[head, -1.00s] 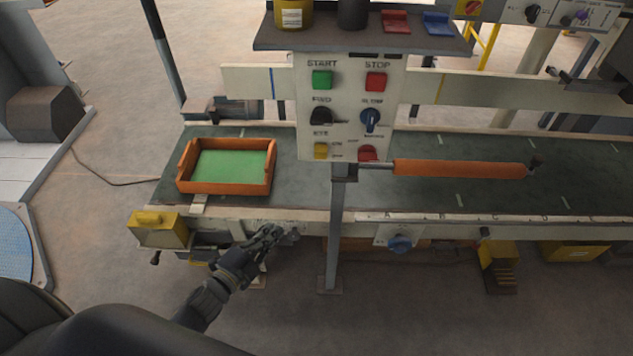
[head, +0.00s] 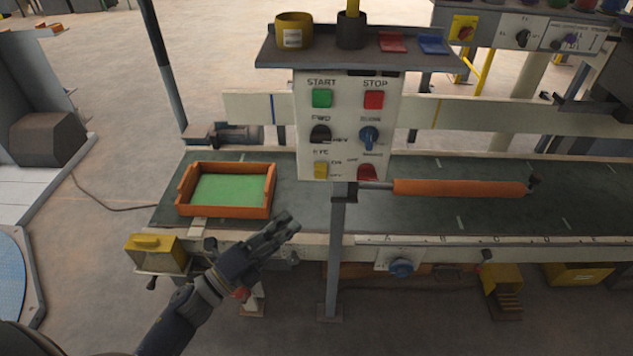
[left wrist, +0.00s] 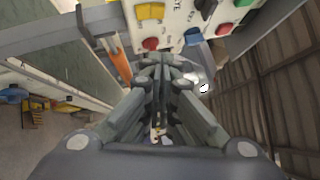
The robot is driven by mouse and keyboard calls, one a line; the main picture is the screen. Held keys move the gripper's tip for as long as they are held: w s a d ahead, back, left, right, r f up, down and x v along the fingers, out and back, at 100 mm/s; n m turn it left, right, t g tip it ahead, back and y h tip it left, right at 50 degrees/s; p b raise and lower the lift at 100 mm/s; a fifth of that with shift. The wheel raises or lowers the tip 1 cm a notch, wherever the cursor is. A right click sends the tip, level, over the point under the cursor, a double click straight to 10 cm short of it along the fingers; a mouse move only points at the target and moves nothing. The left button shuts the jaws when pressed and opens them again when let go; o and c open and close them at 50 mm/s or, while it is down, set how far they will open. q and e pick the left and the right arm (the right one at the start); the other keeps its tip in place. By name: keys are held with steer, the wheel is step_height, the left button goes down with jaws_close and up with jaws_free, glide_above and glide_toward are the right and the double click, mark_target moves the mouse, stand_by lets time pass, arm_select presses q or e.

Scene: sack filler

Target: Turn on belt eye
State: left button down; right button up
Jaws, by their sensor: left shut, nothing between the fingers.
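The belt eye switch, a yellow rocker (head: 321,170) marked EYE, sits at the lower left of the white control panel (head: 345,128). In the left wrist view a yellow rocker (left wrist: 150,12) shows near the top, ahead of the fingers. My left gripper (head: 290,222) is shut and empty, in front of the belt's near edge, below and to the left of the panel, apart from the switch. The wrist view shows its fingers (left wrist: 160,75) together. My right gripper is not in view.
An orange tray with a green floor (head: 230,214) stands on the belt (head: 450,190) to the left of the post (head: 336,250). An orange roller (head: 460,188) juts right from the panel. A shelf (head: 360,58) with cups tops the panel.

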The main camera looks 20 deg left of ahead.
mark_target(321, 171)
arm_select(q)
steer(key=w+a+p+x, duration=0.1)
steer(key=a+p+x, duration=0.1)
steer(key=x, duration=0.9)
steer(key=shift+w+r+p, duration=0.35)
steer(key=shift+w+p, duration=0.1)
steer(key=shift+p, duration=0.2)
